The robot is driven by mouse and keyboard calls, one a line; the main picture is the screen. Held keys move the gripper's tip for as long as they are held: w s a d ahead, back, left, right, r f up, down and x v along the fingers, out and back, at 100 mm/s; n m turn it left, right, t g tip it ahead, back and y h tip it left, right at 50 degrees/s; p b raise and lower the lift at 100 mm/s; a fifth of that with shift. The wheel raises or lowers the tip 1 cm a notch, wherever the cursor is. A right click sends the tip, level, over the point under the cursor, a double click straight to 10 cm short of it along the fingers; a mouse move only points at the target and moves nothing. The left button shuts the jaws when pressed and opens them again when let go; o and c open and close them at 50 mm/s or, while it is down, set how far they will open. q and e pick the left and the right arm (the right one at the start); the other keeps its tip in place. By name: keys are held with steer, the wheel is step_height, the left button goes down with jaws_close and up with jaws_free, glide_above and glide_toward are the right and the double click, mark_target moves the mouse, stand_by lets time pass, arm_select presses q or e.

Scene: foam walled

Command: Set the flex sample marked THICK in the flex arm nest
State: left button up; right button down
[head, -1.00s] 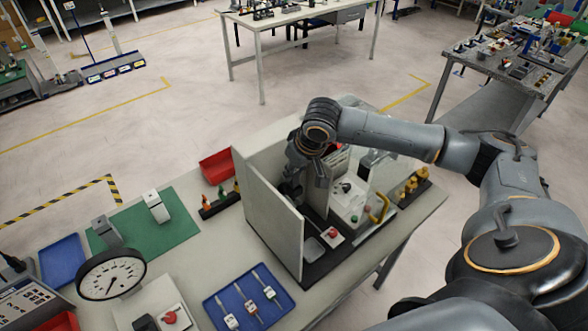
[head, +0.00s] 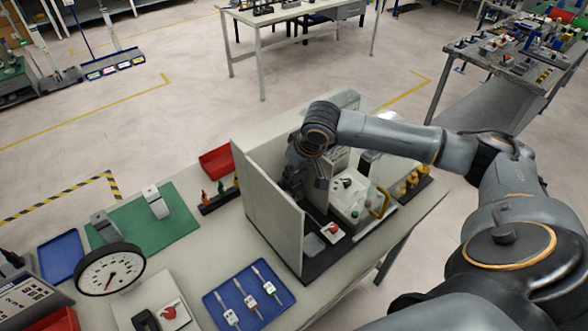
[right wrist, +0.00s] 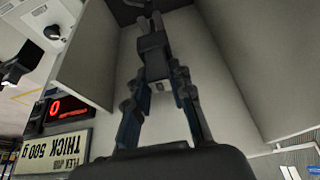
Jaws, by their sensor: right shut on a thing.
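My right gripper (head: 312,185) is inside the pale walled enclosure (head: 275,215), pointing down. In the right wrist view the gripper (right wrist: 157,78) is shut on a dark, block-shaped thing (right wrist: 153,50); I cannot read any mark on it or tell whether it touches anything. A sign (right wrist: 48,155) there reads FLEX, THICK 500 g, upside down. A blue tray (head: 217,308) holds three slim samples, such as one with a pale tag (head: 250,302); their marks are too small to read. The flex arm nest cannot be made out. My left gripper is not in view.
The enclosure walls stand close around the gripper. A red display (right wrist: 68,110) shows 0. A machine with a yellow handle (head: 380,203) is on the right. A dial gauge (head: 110,269), green mat (head: 180,222) and red bin (head: 216,160) are on the left.

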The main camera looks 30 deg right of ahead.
steer(key=shift+f, duration=0.15)
steer(key=c, duration=1.1)
jaws_free()
steer(key=shift+r, duration=0.2)
steer(key=v, duration=1.1)
steer(key=shift+s+r, duration=0.2)
steer(key=shift+s, duration=0.05)
steer(key=shift+f, duration=0.1)
